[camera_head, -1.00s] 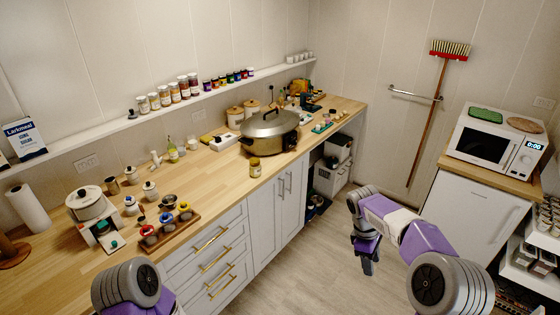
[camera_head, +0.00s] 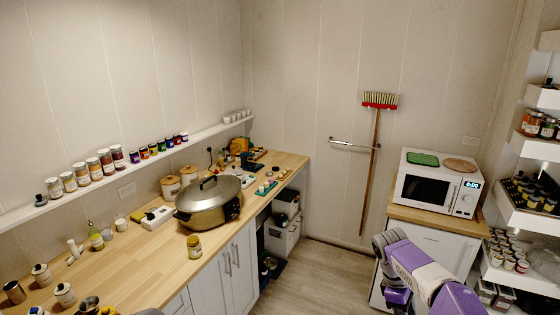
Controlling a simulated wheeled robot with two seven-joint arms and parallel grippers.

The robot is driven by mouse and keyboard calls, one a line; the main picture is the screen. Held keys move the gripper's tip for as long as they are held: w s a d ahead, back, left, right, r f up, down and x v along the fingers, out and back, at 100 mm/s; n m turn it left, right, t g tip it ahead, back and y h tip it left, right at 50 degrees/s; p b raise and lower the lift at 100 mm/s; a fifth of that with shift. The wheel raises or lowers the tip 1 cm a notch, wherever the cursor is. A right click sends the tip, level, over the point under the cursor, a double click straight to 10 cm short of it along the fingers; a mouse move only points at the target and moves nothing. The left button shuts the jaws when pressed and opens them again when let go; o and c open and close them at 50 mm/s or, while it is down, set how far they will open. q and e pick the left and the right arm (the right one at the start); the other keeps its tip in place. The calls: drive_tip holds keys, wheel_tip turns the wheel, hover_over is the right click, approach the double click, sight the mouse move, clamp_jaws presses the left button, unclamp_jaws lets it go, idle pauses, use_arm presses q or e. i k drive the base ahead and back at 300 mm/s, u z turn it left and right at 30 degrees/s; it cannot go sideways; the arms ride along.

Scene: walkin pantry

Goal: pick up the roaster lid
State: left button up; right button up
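The roaster lid (camera_head: 208,189) is a domed metal cover with a dark handle on top. It sits on the roaster (camera_head: 212,214), a wide metal pot with dark side grips, on the wooden counter. My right gripper (camera_head: 396,300) hangs low at the right, in front of the microwave cabinet, well away from the lid. Its fingertips are cut off or hidden at the bottom of the picture. My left gripper is not in view; only a small part of my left arm shows at the bottom edge.
A microwave (camera_head: 440,184) stands on the right cabinet. The floor (camera_head: 325,272) between is open.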

sight(209, 191)
drive_tip(key=i, duration=3.75)
drive_tip(key=u, duration=3.35)
